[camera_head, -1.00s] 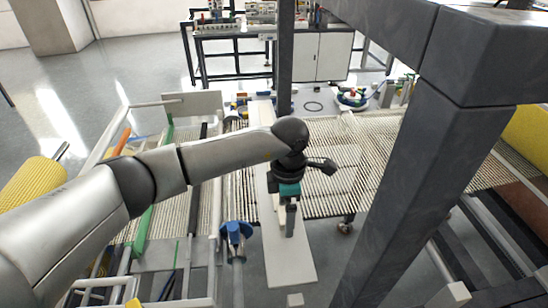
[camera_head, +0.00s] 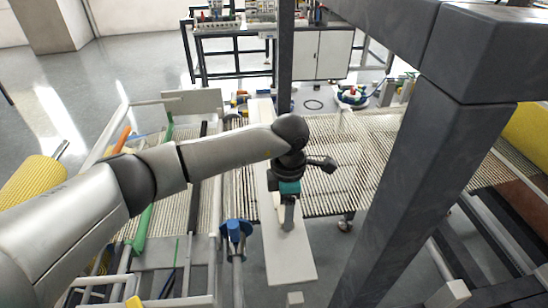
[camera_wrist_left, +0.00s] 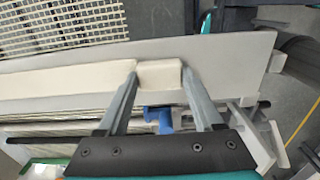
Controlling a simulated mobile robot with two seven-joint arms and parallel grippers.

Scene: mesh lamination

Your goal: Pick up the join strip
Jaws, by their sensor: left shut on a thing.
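The join strip (camera_wrist_left: 65,80) is a long cream-coloured strip in the left wrist view, lying along a pale white board (camera_wrist_left: 250,58). My left gripper (camera_wrist_left: 160,68) has one finger on each side of the strip's cream end section and is shut on it. In the head view my left gripper (camera_head: 288,218) points down over the long white board (camera_head: 290,260). There the arm and gripper hide most of the strip. I cannot tell whether the strip is clear of the board. My right gripper is not in view.
A slatted mesh conveyor (camera_head: 365,150) runs under and beside the board. A thick dark post (camera_head: 400,190) stands close on the right. A blue part (camera_head: 235,232) is just left of the board, and a yellow roll (camera_head: 35,180) lies at far left.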

